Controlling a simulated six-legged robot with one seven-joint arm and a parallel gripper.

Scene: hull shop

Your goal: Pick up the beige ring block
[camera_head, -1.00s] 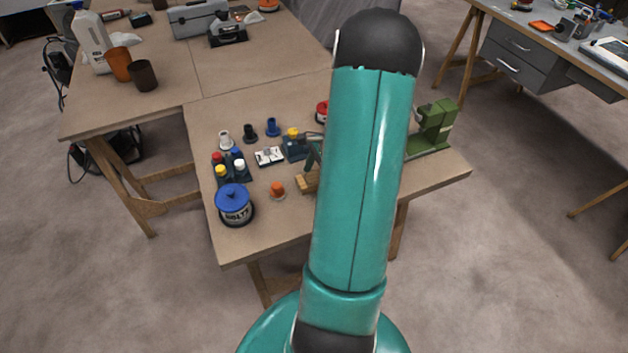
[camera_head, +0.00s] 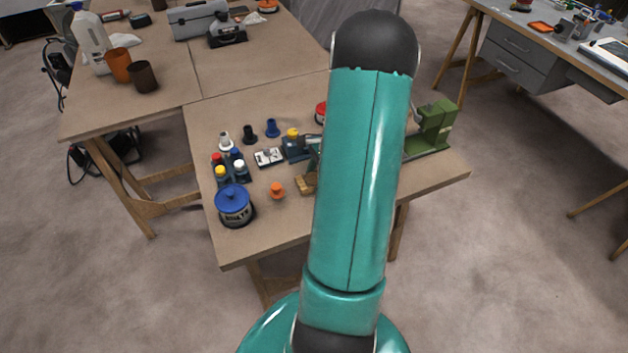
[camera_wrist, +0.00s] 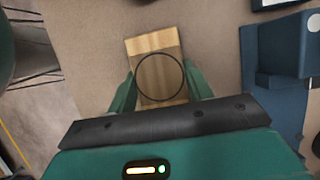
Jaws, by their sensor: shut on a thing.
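The beige ring block (camera_wrist: 153,42) is a light wooden-looking block with a dark ring outline on its top. In the wrist view it sits between the two green fingers of my gripper (camera_wrist: 160,92), which are shut on its sides. In the head view the block (camera_head: 304,188) shows at the left edge of my arm, partly hidden by it. My gripper is mostly hidden behind my arm there. I cannot tell whether the block is clear of the table top.
An orange knob-like piece (camera_head: 277,190) and a blue-lidded tin (camera_head: 233,205) stand left of the block. A dark blue device (camera_wrist: 285,65) stands close on the right in the wrist view. A green machine (camera_head: 432,128) stands at the table's right. Several small bottles are at left.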

